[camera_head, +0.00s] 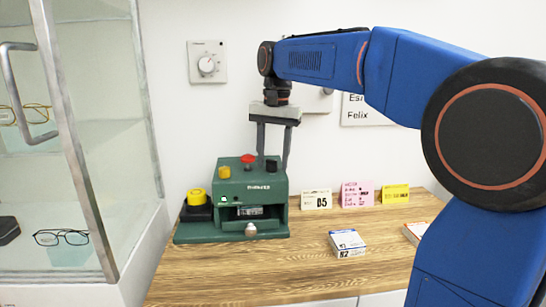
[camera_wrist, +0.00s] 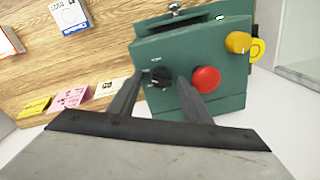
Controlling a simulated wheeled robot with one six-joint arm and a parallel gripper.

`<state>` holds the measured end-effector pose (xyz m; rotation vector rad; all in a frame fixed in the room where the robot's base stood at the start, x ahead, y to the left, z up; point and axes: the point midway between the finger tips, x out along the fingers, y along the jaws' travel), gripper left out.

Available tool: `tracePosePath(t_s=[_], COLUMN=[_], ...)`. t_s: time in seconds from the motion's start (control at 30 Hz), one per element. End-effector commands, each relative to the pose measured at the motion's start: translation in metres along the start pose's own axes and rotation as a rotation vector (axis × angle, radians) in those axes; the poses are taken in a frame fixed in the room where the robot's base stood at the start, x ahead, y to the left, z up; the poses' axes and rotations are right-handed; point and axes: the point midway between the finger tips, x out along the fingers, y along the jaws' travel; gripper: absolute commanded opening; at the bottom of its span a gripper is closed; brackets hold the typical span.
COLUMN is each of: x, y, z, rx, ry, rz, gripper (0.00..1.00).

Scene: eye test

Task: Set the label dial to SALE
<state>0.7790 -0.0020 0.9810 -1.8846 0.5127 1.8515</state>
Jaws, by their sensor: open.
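The green machine (camera_head: 240,190) stands on the wooden counter. Its black dial (camera_head: 271,165) is at the right of its top; the wrist view also shows this dial (camera_wrist: 160,77), with small pale markings around it too small to read. Which marking it points at I cannot tell. My gripper (camera_head: 273,158) is open and points down over the dial. In the wrist view my gripper's fingertips (camera_wrist: 159,82) are on either side of the dial, with gaps visible; I see no grip on it.
A red button (camera_wrist: 206,78) sits close beside one finger, with a yellow knob (camera_wrist: 240,43) beyond. Several cards, including a pink card (camera_head: 357,194), stand right of the machine. A small box (camera_head: 347,242) lies in front. A glass cabinet (camera_head: 75,130) stands left.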

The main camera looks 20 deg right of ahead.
Motion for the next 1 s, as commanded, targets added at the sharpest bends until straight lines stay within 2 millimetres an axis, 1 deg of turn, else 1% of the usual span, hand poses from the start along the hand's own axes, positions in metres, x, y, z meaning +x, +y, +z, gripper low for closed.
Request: tracePosePath(t_s=[0.13, 0.27, 0.8, 0.9, 1.0], x=[-0.004, -0.019, -0.124, -0.142, -0.156], y=[-0.001, -0.001, -0.001, 0.0, 0.0], z=[0.0, -0.001, -0.001, -0.001, -0.001], rx=[0.0, 0.0, 0.0, 0.0, 0.001], ry=[0.0, 0.001, 0.002, 0.002, 0.0], rz=[-0.001, -0.002, -0.002, -0.002, -0.001], gripper=[0.44, 0.44, 0.44, 0.44, 0.44])
